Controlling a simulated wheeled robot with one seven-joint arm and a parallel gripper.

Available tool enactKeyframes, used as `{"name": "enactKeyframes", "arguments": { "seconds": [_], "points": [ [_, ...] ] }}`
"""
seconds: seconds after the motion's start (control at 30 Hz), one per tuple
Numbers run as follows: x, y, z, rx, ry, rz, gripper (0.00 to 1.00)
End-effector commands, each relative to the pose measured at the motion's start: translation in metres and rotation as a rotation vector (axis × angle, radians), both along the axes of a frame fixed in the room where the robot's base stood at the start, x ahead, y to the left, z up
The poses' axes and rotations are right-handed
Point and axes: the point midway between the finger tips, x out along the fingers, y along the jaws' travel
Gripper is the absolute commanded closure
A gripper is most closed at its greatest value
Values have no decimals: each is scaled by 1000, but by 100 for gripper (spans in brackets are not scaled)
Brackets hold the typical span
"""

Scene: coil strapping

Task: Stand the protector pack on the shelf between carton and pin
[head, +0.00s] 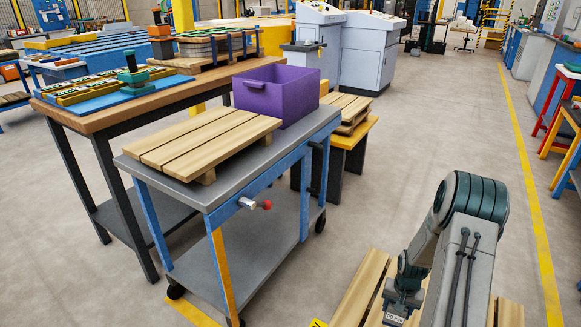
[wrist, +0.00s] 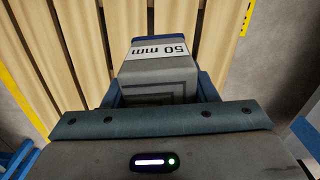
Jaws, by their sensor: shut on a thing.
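My gripper (wrist: 160,88) is shut on a grey block with a white "50 mm" label, which looks like the protector pack (wrist: 150,71). Its blue fingers stand on either side of the pack in the wrist view. In the head view my gripper (head: 402,292) is at the bottom right, low over a wooden slatted pallet (head: 362,290). The labelled pack (head: 395,309) shows only in part there. Slats also lie below the pack in the wrist view (wrist: 98,45); whether it touches them I cannot tell. I cannot make out the carton, pin or target shelf.
A grey-topped cart (head: 268,160) with blue legs stands left of my arm, bearing a wooden slatted board (head: 200,142) and a purple bin (head: 275,95). A wooden workbench (head: 95,118) stands behind it. Open floor (head: 430,130) lies beyond my arm, up to a yellow line (head: 528,165).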

Motion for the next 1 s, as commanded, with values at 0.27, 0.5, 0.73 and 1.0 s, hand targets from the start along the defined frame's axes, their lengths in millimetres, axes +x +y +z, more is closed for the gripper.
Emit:
{"name": "enactKeyframes", "arguments": {
  "seconds": [0.27, 0.5, 0.73, 1.0],
  "points": [
    [39, 91, 113, -3, -8, 222, 76],
    [37, 157, 189, -4, -5, 388, 76],
    [25, 194, 238, -1, 1, 486, 76],
    [24, 195, 265, 5, 1, 485, 76]
  ]
}}
